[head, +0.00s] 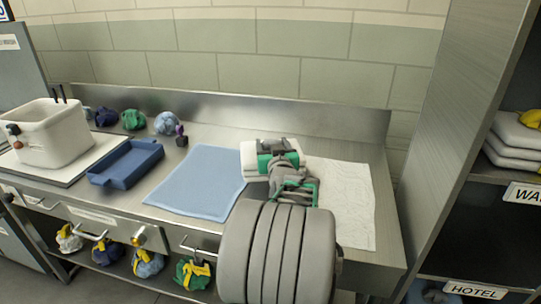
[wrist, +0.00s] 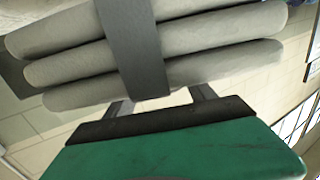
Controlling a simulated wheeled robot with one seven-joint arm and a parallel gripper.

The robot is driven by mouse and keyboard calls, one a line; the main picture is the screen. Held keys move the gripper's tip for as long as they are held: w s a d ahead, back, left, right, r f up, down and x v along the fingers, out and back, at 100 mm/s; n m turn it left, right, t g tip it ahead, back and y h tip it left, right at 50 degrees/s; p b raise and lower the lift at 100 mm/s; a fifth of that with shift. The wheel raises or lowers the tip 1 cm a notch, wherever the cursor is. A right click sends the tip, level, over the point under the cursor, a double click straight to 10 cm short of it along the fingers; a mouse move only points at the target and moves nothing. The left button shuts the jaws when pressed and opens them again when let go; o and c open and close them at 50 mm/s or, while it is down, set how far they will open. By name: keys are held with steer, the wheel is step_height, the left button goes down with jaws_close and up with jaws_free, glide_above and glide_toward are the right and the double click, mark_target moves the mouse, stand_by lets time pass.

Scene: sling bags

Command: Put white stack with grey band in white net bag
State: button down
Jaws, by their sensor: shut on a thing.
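The white stack with the grey band (head: 248,160) is at the middle of the steel counter, partly hidden behind my gripper (head: 272,146). In the wrist view the stack (wrist: 215,58) shows as several folded white layers with a grey band (wrist: 136,45) around them. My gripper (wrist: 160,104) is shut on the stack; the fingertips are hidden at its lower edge. Whether the stack touches the counter cannot be told. A flat white sheet-like piece with a faint mesh pattern, seemingly the white net bag (head: 352,200), lies on the counter just right of my gripper, partly covered by my arm.
A flat blue piece (head: 192,182) lies left of the stack. Further left are a blue tray (head: 126,163) and a white tub (head: 50,135). Coloured bundles (head: 133,119) line the back. A tall steel panel (head: 445,120) bounds the right, beside shelves with white stacks (head: 515,135).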

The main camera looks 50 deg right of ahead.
steer(key=shift+w+d+f, duration=0.35)
steer(key=shift+w+f, duration=0.2)
steer(key=shift+f, duration=0.05)
step_height(320, 180, down, 3)
steer(key=shift+w+d+r, duration=0.1)
steer(key=shift+w+r, duration=0.05)
steer(key=shift+f, duration=0.35)
steer(key=shift+f, duration=0.1)
